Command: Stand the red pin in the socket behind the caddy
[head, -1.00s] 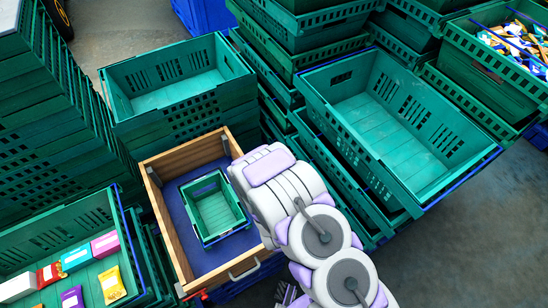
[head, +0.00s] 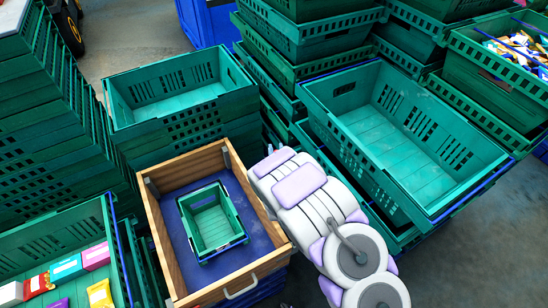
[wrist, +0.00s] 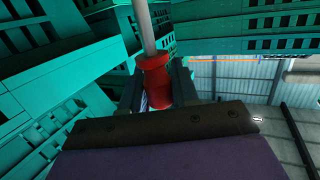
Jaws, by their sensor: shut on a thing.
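My gripper (wrist: 157,88) is shut on the red pin (wrist: 155,72) in the wrist view. The pin has a red collar-like body and a pale grey shaft that runs up out of the picture. A small green crate, apparently the caddy (head: 238,222), sits inside a wooden-sided box (head: 161,239) with a blue floor (head: 244,262) in the head view. My arm covers the area right of the box, and my gripper does not show there. I cannot make out a socket; the pin's far end is out of view.
An empty green crate (head: 112,113) tops a stack behind the box. Another empty crate (head: 405,200) stands to the right. A crate of small colourful packets (head: 107,225) is at lower left. Tall stacks crowd the left and back. Grey floor is clear at lower right.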

